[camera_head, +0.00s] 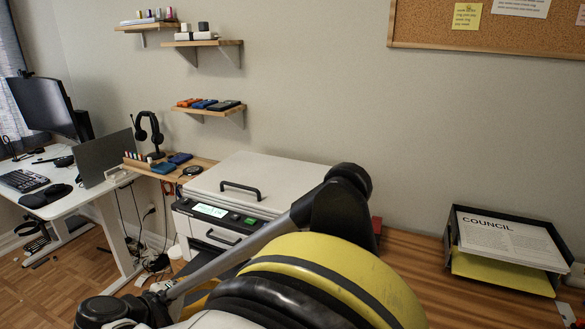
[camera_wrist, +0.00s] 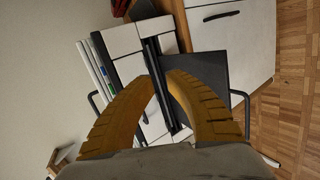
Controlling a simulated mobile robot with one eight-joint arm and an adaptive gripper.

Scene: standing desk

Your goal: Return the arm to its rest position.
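My arm fills the lower middle of the head view, with a wide yellow band (camera_head: 345,275) and dark joints. It stretches in front of the white printer (camera_head: 255,185) and the wooden desk (camera_head: 420,290). In the wrist view my gripper (camera_wrist: 162,77) shows two ridged yellow-brown fingers that curve toward each other. A narrow gap shows between their tips, and I see nothing held. Dark panels and white parts of equipment lie behind the fingers; their distance from the tips is unclear. In the head view the fingers are not clearly seen.
A black paper tray (camera_head: 502,275) with a "COUNCIL" sheet (camera_head: 510,238) stands at the right. A white desk (camera_head: 75,195) with a monitor (camera_head: 45,107) is at the left. Headphones (camera_head: 150,133) stand near wall shelves (camera_head: 208,110).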

